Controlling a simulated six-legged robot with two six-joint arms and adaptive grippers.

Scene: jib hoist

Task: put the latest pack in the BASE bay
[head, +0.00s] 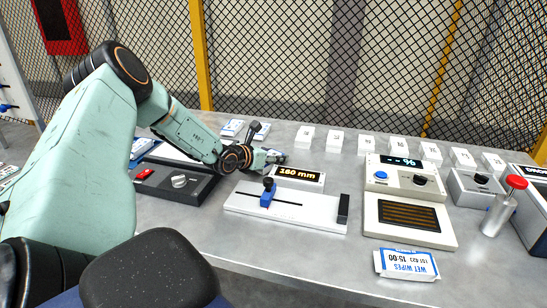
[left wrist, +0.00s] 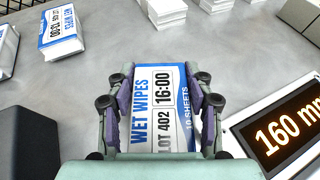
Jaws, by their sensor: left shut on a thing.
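My left gripper (left wrist: 166,92) is shut around a white and blue wet wipes pack (left wrist: 164,130). The pack's label reads LOT 402 and 16:00. In the head view the left gripper (head: 268,157) is at the back of the bench, just behind the 160 mm display, and mostly hides its pack. Another wipes pack (head: 407,264), marked 15:00, lies at the front of the bench. A third pack (left wrist: 62,32), apparently marked 13:00, lies at the upper left of the wrist view. No bay marked BASE can be read. My right gripper is not in view.
A white slider gauge (head: 300,212) with a blue slider stands below the display (head: 298,176). A percent meter (head: 403,176) with a dark grille is to the right. Several white blocks (head: 335,140) line the back. A red-topped cylinder (head: 498,210) stands at right.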

